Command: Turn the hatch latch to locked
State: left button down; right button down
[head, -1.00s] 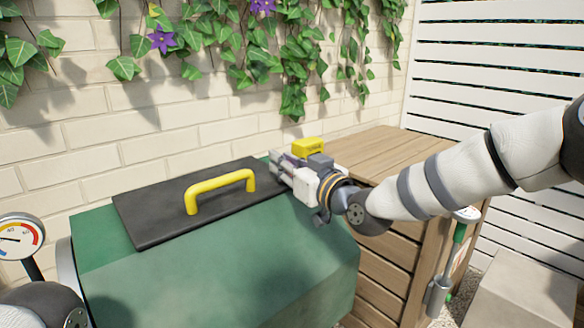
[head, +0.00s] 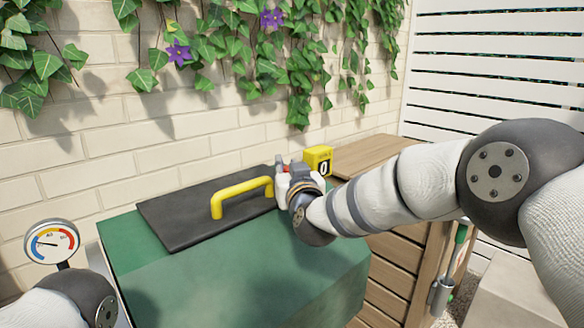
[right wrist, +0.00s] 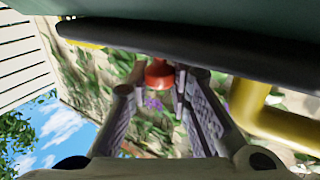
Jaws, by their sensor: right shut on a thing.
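The hatch is a black lid (head: 175,218) with a yellow bar handle (head: 243,189), on top of a green housing (head: 240,275). My right gripper (head: 283,170) is at the lid's far right corner, beyond the handle. Its fingers are shut on a small red latch knob, which shows between them in the right wrist view (right wrist: 160,74). In the head view the wrist and fingers hide most of the latch, so its turn position cannot be told. My left gripper is out of view; only part of my left arm shows at the lower left.
A yellow block marked 0 (head: 318,160) stands just behind my right gripper. A wooden slatted box (head: 365,157) is to the right. A dial gauge (head: 52,243) is at the left. A brick wall with ivy (head: 100,130) rises close behind the hatch.

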jog(key=shift+f, duration=0.2)
jog(key=c, duration=1.6)
grip_release()
jog(key=shift+o, duration=0.6)
jog(key=shift+r, duration=0.15)
